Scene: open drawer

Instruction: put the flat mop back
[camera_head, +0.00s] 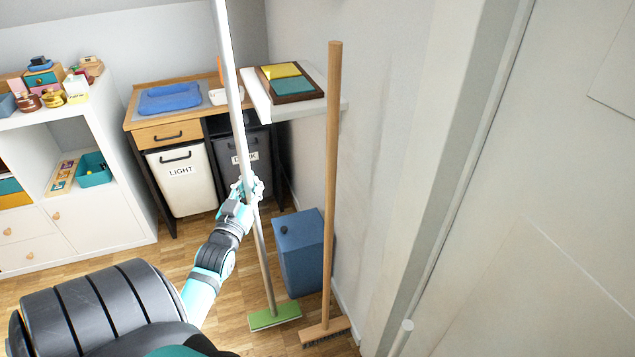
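The flat mop has a long pale pole (231,85) and a flat green head (275,316). It leans slightly, with its head low at the floor, left of the broom; I cannot tell whether the head touches the floor. My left gripper (247,190) is closed around the pole at about mid-height. The gripper's fingers partly hide the pole there. My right gripper is not in view.
A wooden broom (332,150) stands by the right wall, close to the mop. A blue bin (301,250) stands behind them. A wall shelf (260,98) juts out behind the pole. A white cube shelf (100,215) and laundry cabinet (183,182) stand at left and back. A pale rod end (404,330) shows at lower right.

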